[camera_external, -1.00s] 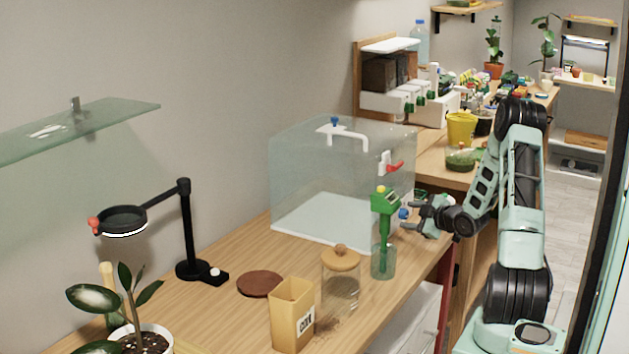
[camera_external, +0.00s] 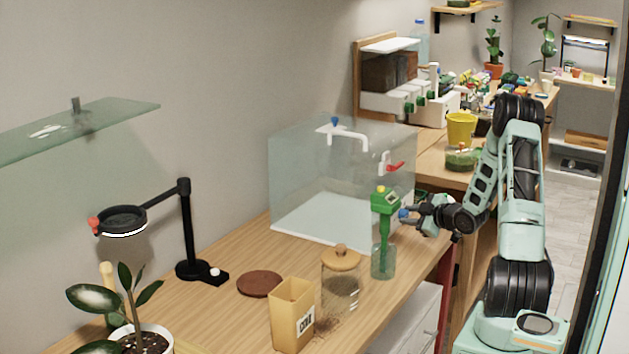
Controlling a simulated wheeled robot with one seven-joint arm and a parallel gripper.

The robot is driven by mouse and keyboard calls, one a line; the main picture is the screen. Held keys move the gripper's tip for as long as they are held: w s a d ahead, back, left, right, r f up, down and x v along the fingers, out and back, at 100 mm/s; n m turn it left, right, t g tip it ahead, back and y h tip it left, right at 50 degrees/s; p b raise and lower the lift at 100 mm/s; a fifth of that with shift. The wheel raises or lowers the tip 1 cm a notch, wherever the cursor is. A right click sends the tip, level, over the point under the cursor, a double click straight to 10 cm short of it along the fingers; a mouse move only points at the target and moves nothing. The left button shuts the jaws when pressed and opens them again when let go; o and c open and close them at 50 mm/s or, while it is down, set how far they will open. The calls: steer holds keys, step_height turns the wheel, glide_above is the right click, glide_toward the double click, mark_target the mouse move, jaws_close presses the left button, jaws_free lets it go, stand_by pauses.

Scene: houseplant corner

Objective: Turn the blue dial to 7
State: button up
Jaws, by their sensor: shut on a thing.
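The blue dial (camera_external: 403,213) shows as a small blue spot just right of the green meter (camera_external: 386,201), near the front right of the glass tank. My gripper (camera_external: 411,213) reaches it from the right and is shut on it. The fingers cover part of the dial. Its numbers and pointer are too small to read, so its setting cannot be told. I cannot tell what the dial is mounted on.
The green meter stands upright in a glass jar (camera_external: 383,264), close left of my gripper. The glass tank (camera_external: 300,170) is behind, with a red-handled tap (camera_external: 394,167). A lidded jar (camera_external: 341,290) and yellow box (camera_external: 291,318) stand at the table's front.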

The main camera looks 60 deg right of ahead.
steer(key=m+y+p, duration=0.1)
steer(key=p, duration=0.2)
steer(key=r+m+p, duration=0.1)
steer(key=p, duration=0.2)
steer(key=shift+d+m+g+y, duration=0.1)
steer(key=shift+m+g+y, duration=0.2)
steer(key=shift+m+y, duration=0.1)
steer(key=m+y+p, duration=0.1)
steer(key=p, duration=0.1)
steer(key=m+y+p, duration=0.1)
steer(key=m+p, duration=0.1)
steer(key=p, duration=0.1)
steer(key=shift+d+f, duration=0.15)
steer(key=shift+f, duration=0.1)
steer(key=shift+y+p, duration=0.3)
steer(key=o, duration=1)
steer(key=shift+f, duration=0.1)
steer(key=b+v, duration=0.2)
steer(key=v, duration=1.5)
steer(key=shift+s+r+b, duration=0.15)
steer(key=shift+r+b, duration=0.1)
steer(key=shift+b, duration=0.15)
